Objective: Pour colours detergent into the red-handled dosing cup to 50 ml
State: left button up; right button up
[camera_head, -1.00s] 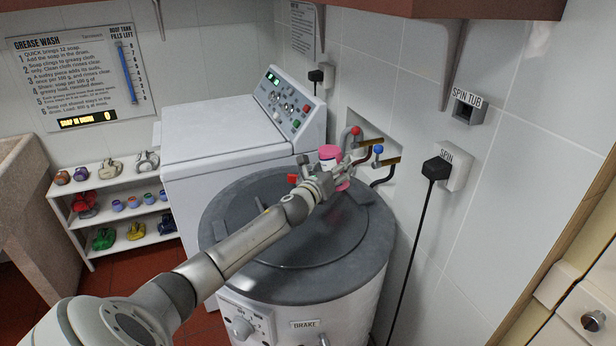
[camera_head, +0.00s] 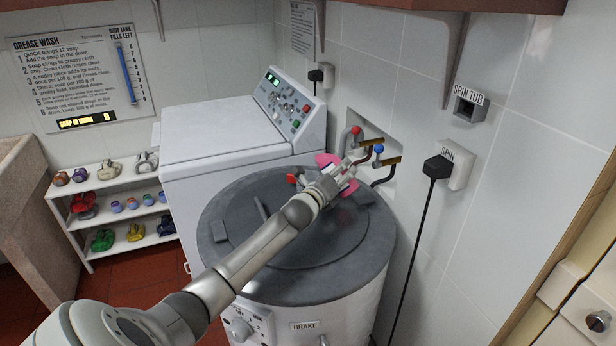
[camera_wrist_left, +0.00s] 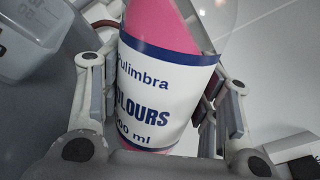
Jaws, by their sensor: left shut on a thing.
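My left gripper (camera_head: 343,176) is shut on the colours detergent bottle (camera_head: 326,159), above the back of the round grey lid. The bottle is pink, and its white and blue label, reading "COLOURS", fills the middle of the left wrist view (camera_wrist_left: 155,95) between the fingers. It looks tilted in the head view, mostly hidden by the gripper. A small red part (camera_head: 292,179), likely the dosing cup's handle, shows just left of the gripper. My right gripper is not in view.
The round spin tub (camera_head: 325,285) has a grey lid with raised handles. A white washing machine (camera_head: 220,145) stands behind it. Red and blue taps (camera_head: 378,149) jut from the wall close behind the gripper. A shelf of coloured items (camera_head: 125,185) stands at left.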

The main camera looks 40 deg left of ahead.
pick_arm(q)
jog(key=shift+s+r, duration=0.1)
jog(key=shift+s, duration=0.05)
jog(key=shift+w+f, duration=0.25)
jog(key=shift+d, duration=0.1)
jog(key=shift+s, duration=0.25)
jog(key=shift+b, duration=0.3)
jog(key=shift+w+d+f+n, duration=0.1)
jog(key=shift+w+f+n, duration=0.1)
jog(key=shift+w+n, duration=0.1)
jog(key=shift+s+d, duration=0.1)
jog(key=shift+s, duration=0.15)
